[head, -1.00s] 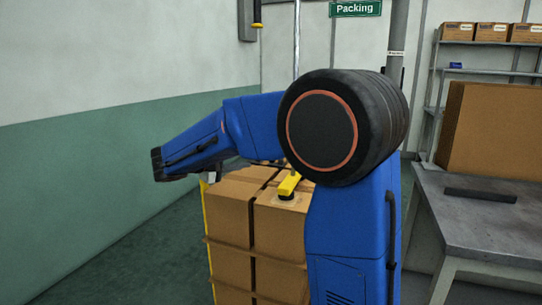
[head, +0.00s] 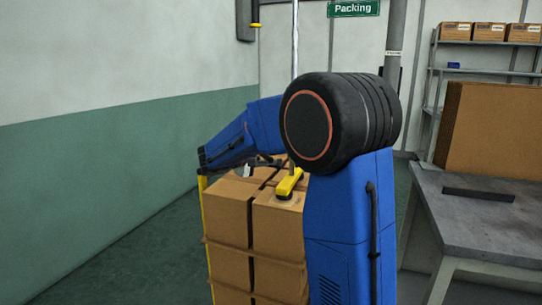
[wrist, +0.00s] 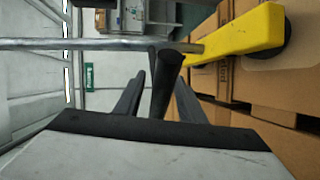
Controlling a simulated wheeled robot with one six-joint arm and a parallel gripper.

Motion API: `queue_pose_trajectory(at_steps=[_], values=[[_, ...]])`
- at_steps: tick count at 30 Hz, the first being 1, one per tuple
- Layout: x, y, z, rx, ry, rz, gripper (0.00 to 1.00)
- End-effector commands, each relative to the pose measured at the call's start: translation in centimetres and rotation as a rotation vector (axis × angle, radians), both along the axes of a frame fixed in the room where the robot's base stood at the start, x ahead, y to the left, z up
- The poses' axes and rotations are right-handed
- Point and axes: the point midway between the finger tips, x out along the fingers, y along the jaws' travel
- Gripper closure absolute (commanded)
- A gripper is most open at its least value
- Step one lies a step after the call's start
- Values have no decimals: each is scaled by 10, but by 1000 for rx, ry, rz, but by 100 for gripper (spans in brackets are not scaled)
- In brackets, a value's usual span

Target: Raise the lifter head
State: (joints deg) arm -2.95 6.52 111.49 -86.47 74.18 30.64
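The lifter head is a yellow bar (head: 289,182) with a dark suction pad, resting on top of the stacked cartons (head: 226,196). A silver tube (head: 295,40) rises from it. In the wrist view the yellow bar (wrist: 240,32) shows at upper right, and a black handle grip (wrist: 165,85) sticks out from the tube toward the camera. My gripper (wrist: 160,92) has its dark fingers on either side of this handle. A gap shows beside the left finger, so it looks open. In the head view my gripper (head: 265,161) is just left of the lifter, partly hidden by my arm.
A shelf with small boxes (head: 490,32) is at the back right. A yellow-ended device (head: 255,24) hangs at the top. Floor left of the cartons is clear.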

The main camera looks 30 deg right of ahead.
Motion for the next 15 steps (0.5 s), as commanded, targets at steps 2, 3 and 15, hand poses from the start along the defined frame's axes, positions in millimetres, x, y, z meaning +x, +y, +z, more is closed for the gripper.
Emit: queue_pose_trajectory(at_steps=[2,3,15], values=[[1,-1,0,0,0,0,64],[1,-2,0,0,0,1,64],[0,-1,-1,1,0,0,100]])
